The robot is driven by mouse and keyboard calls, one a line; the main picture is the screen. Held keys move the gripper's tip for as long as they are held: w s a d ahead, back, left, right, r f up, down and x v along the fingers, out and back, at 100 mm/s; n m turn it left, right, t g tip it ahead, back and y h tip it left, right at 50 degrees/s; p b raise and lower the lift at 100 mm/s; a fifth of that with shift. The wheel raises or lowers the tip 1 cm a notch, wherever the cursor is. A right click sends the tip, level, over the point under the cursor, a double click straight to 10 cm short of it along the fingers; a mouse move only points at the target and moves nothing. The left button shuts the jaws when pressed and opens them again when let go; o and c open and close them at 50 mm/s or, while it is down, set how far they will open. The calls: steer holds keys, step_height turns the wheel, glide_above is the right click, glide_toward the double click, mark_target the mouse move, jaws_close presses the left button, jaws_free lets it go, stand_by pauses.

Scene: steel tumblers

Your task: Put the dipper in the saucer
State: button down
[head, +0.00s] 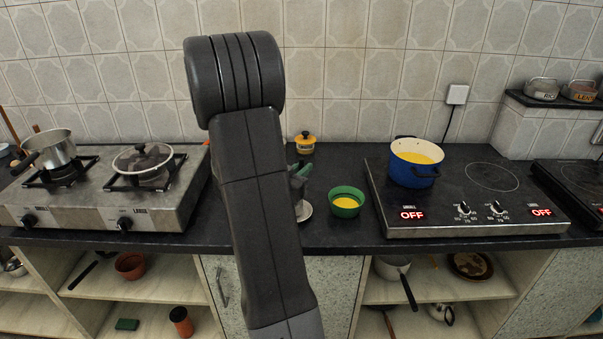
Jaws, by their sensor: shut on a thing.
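My arm stands in the middle of the head view and hides much of the counter behind it. A small part of my gripper (299,178) shows past the arm's right edge, low over the counter. It is shut on the dipper, which is mostly hidden behind the arm, so its shape and tilt cannot be told. The pale saucer (306,214) lies on the counter just below the gripper, with only its right edge showing. Whether the dipper touches the saucer cannot be told.
A green bowl (346,204) with yellow contents stands right of the saucer. A blue pot (414,170) stands on the hob (455,215). A yellow-lidded jar (304,143) stands behind. A gas stove (90,200) with a saucepan and a lidded pan is on the left.

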steer(key=shift+f, duration=0.35)
steer(key=shift+f, duration=0.25)
steer(key=c, duration=1.4)
jaws_free()
steer(key=shift+r, duration=0.1)
steer(key=shift+c, duration=0.2)
steer(key=shift+r, duration=0.2)
steer(key=v, duration=1.2)
steer(key=shift+b, duration=0.45)
steer(key=shift+d, duration=0.1)
